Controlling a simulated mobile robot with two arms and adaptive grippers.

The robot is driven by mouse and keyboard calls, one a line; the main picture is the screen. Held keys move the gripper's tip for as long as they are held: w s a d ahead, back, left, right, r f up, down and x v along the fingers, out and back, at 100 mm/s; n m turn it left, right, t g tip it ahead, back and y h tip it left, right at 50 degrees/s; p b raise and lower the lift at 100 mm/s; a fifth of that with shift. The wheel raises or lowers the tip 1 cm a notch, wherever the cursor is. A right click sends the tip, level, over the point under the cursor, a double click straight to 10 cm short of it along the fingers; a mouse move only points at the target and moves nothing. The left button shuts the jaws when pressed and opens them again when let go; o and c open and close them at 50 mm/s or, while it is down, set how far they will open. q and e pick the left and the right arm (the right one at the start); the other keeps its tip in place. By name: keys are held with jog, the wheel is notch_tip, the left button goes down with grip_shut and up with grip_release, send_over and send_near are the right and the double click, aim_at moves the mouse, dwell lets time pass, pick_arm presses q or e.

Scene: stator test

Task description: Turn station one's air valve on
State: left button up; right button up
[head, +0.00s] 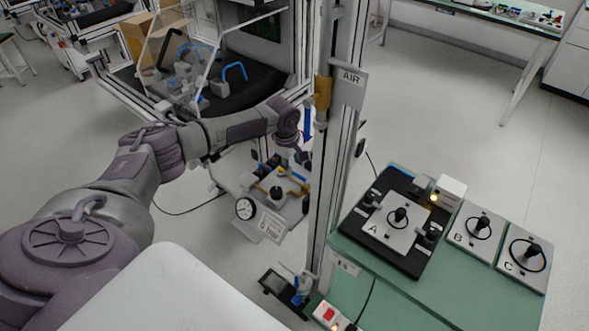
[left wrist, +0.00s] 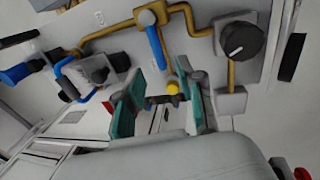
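The air valve's blue lever (head: 307,122) hangs downward beside the post, below the AIR sign (head: 349,87). In the left wrist view the blue lever (left wrist: 155,46) runs from a grey pivot on brass-coloured piping (left wrist: 112,30), its free end toward my fingers. My left gripper (left wrist: 162,92) is open, with teal pads apart on either side of the line of the lever; nothing is seen held. In the head view the left gripper (head: 300,142) is close to the lever, its fingers partly hidden by the wrist and post. I cannot tell whether they touch the lever. My right gripper is not in view.
The metal post (head: 334,165) stands just right of my left gripper. A green bench (head: 440,275) with panels A, B and C is right of it. A gauge (head: 245,208) sits below my arm. The wrist view shows a black knob (left wrist: 240,40) beside the piping.

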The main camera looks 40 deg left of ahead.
aim_at(295, 173)
pick_arm(q)
jog(key=shift+w+f, duration=0.15)
jog(key=shift+f, duration=0.65)
jog(key=shift+w+f, duration=0.1)
jog(key=shift+f, duration=0.7)
grip_shut()
